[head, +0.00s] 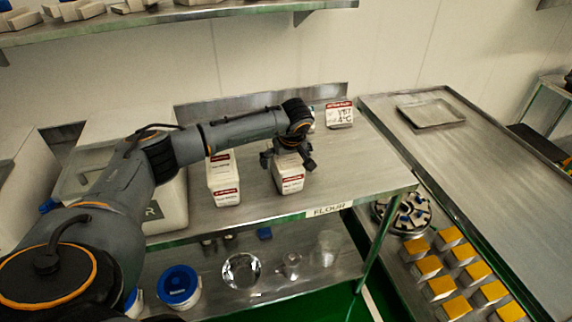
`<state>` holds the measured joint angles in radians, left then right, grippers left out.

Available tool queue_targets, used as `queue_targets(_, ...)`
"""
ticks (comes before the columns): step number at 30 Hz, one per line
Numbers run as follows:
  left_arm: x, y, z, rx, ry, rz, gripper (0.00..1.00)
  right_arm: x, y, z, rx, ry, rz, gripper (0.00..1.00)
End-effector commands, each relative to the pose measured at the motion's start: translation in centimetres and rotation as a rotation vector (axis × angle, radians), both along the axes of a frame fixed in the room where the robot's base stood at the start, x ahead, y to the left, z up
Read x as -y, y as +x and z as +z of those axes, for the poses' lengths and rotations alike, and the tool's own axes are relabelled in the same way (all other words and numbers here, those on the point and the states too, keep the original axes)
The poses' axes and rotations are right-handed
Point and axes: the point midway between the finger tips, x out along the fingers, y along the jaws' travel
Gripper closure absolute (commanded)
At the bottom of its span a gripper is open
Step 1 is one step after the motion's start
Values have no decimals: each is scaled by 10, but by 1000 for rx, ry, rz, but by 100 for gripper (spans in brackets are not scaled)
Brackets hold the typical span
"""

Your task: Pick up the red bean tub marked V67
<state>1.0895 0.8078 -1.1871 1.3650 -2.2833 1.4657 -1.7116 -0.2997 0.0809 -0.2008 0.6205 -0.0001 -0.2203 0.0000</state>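My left gripper (288,160) is over the middle of the steel table, pointing down, with its fingers spread. Directly below it stands a white tub (290,184) with a red-banded label. The fingers are near its top and partly hide it; I cannot tell whether they touch it. Another white, red-banded tub (225,191) stands just left. At the back right, a white item with a red band (340,115) carries large handwriting that seems to read V67 and 4°C. The small print on the two nearer tubs is not legible. My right gripper is not in view.
The steel table (350,180) has a FLOUR label on its front edge and free room to the right. A large white bin (170,212) stands at left. A lower shelf holds a blue-lidded container (179,286) and clear vessels. A second steel bench (500,170) is at right.

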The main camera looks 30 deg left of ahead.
Motion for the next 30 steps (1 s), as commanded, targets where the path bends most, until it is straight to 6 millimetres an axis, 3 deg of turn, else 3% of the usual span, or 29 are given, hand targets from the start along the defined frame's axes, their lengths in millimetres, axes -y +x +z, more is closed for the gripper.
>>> queue_targets(27, 0, 0, -4, 1, -1, 1, 0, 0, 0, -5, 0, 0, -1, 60)
queue_targets(28, 0, 0, -4, 1, -1, 1, 2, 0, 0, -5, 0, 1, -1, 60)
queue_targets(30, 0, 0, -4, 1, -1, 1, 16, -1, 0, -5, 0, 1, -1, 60)
